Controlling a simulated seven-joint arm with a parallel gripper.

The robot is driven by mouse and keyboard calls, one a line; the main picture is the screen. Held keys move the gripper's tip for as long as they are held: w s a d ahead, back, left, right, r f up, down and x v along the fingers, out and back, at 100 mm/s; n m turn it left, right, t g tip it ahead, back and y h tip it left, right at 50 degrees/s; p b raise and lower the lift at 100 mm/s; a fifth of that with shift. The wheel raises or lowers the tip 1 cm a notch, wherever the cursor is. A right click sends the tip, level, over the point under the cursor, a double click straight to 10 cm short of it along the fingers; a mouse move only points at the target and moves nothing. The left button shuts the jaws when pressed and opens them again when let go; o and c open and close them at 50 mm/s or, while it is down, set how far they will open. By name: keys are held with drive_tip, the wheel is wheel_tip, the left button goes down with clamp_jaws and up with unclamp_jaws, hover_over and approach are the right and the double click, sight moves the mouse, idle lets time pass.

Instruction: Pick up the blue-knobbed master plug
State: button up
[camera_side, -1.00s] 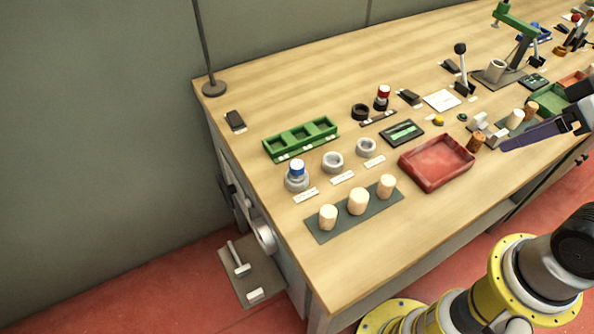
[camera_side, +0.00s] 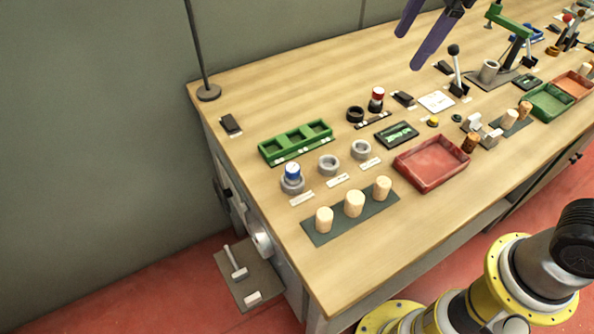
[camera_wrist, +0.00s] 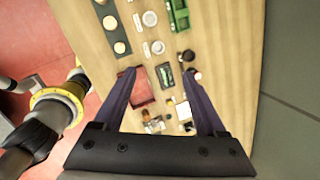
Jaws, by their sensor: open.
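The blue-knobbed master plug (camera_side: 292,170) stands upright in a grey ring holder (camera_side: 292,185) at the left of a row on the bench. Two similar empty-looking grey rings (camera_side: 329,164) sit to its right. My gripper (camera_side: 408,50) is high above the bench, to the upper right of the plug and well apart from it. Its two purple fingers are spread with nothing between them. In the wrist view my gripper (camera_wrist: 160,72) points down over the bench, and I cannot make out the blue knob there.
A green three-pocket rack (camera_side: 296,143) is behind the plug. Pale corks (camera_side: 354,204) stand on a dark mat in front. A red tray (camera_side: 431,164) is to the right. A red-knobbed plug (camera_side: 377,99) and a lever (camera_side: 456,70) stand farther back. Bare wood lies left of the plug.

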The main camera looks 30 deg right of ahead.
drive_tip(key=w+a+f+m+g, duration=0.2)
drive_tip(key=w+a+f, duration=0.45)
drive_tip(key=a, duration=0.35)
drive_tip(key=n+g, duration=0.1)
drive_tip(key=n, duration=0.1)
hover_over(292, 167)
drive_tip(key=shift+h, duration=0.4)
drive_tip(key=f, duration=1.4)
drive_tip(key=shift+s+f, duration=0.3)
drive_tip(key=shift+f, duration=0.1)
drive_tip(key=shift+w+f, duration=0.15)
drive_tip(key=shift+f, duration=1.2)
drive_tip(key=shift+w+f, duration=0.1)
drive_tip(key=shift+f, duration=1.25)
clamp_jaws()
